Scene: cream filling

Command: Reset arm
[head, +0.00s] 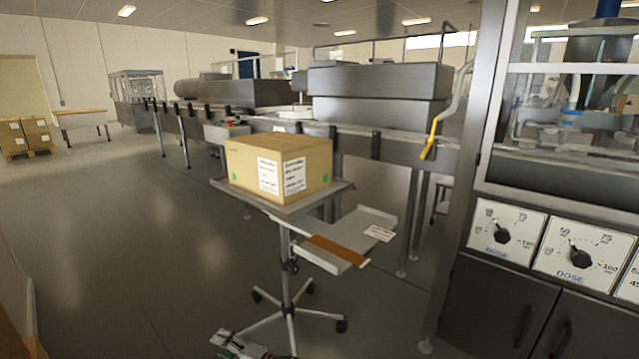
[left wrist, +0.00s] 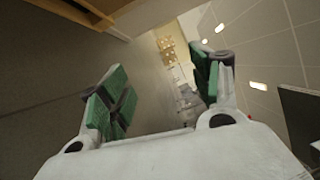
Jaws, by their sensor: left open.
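My left gripper (head: 235,345) shows only in part at the bottom edge of the head view, with green pads on its fingers. In the left wrist view the same gripper (left wrist: 162,82) has its two green-padded fingers wide apart. Nothing is between them. My right gripper is not in view.
A cardboard box (head: 278,165) with white labels stands on a wheeled stand (head: 335,190). A side tray (head: 345,240) holds a brown strip. A machine with dose dials (head: 545,245) stands at right, a conveyor (head: 190,125) behind. Floor at left is clear.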

